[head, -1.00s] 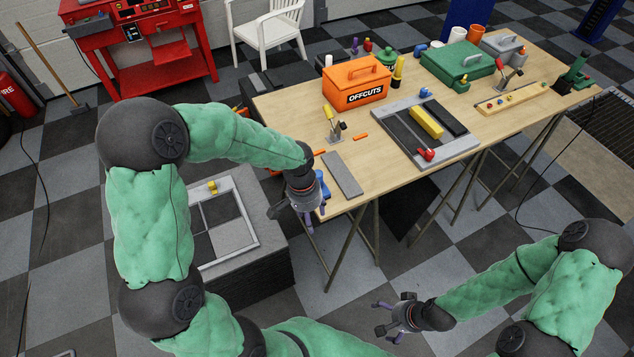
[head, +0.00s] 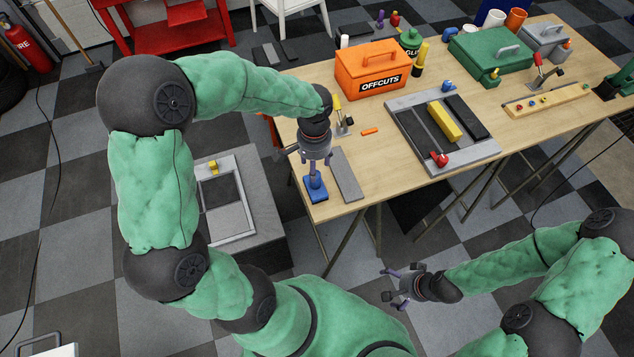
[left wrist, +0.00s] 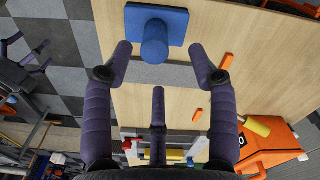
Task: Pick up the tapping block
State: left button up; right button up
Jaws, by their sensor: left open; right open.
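The tapping block appears to be the blue block (head: 316,189) at the table's left front corner. In the left wrist view it is a flat blue plate (left wrist: 176,21) with a round upright knob (left wrist: 154,42). My left gripper (left wrist: 160,52) is open, its fingers spread at either side of the knob in that view. In the head view the left gripper (head: 314,164) points down just above the block and hides part of it; contact cannot be told. My right gripper (head: 402,286) is open and empty, away from the table over the floor.
A grey strip (head: 346,174) lies right beside the block. Behind are an orange OFFCUTS box (head: 372,67), a small clamp (head: 341,119) and an orange piece (head: 370,131). A grey tray (head: 485,152) with a yellow bar (head: 443,122) and dark planks stands right.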

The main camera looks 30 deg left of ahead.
pick_arm(q)
notch_tip(320, 180, down, 2)
jog(key=shift+f, duration=0.1)
jog(key=f, duration=0.2)
jog(key=f+b, duration=0.1)
jog(key=f, duration=0.1)
jog(key=shift+s+d+f, duration=0.15)
jog(key=shift+d+f, duration=0.05)
jog(key=shift+f, duration=0.2)
grip_shut()
